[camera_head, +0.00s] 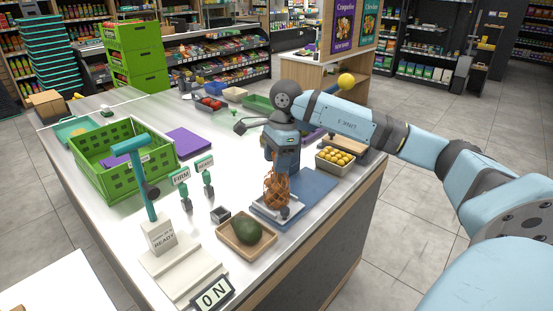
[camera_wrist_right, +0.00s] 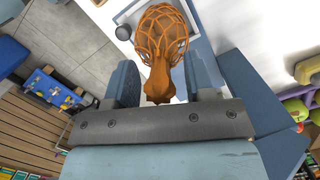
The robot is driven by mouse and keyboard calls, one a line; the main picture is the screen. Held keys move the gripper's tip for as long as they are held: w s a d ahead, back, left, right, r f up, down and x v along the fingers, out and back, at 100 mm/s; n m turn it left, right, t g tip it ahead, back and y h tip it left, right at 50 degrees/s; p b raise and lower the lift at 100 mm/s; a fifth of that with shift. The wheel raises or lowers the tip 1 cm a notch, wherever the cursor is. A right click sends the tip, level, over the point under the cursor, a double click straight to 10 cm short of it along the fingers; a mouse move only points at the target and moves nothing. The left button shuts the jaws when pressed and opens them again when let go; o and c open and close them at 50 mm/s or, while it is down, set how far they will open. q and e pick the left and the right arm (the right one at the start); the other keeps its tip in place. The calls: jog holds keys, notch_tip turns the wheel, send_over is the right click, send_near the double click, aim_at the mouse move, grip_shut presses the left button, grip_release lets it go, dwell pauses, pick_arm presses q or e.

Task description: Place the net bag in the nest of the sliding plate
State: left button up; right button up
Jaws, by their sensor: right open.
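The orange net bag (camera_head: 276,187) stands upright over the pale-edged sliding plate (camera_head: 263,213) on a blue base (camera_head: 312,184). A dark round knob (camera_head: 285,212) is at the plate's front. My right gripper (camera_head: 281,164) points down over the bag's top. In the wrist view, the open fingers of the right gripper (camera_wrist_right: 163,82) stand on either side of the gathered neck of the net bag (camera_wrist_right: 163,35). The plate (camera_wrist_right: 199,18) shows partly behind the bag. The bag hides the nest, so I cannot tell how it is seated. My left gripper is out of view.
A wooden tray with a dark green fruit (camera_head: 248,231) is in front of the plate. A box of yellow fruit (camera_head: 335,159) stands to its right. Two small signs (camera_head: 181,178), a teal post (camera_head: 143,180) and a green crate (camera_head: 107,180) are on the left.

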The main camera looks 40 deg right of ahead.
jog(key=shift+r, duration=0.3)
notch_tip(320, 180, up, 12)
jog(key=d, duration=0.1)
jog(key=shift+s+d+f+p, duration=0.25)
jog(key=shift+d+p, duration=0.1)
jog(key=shift+p, duration=0.1)
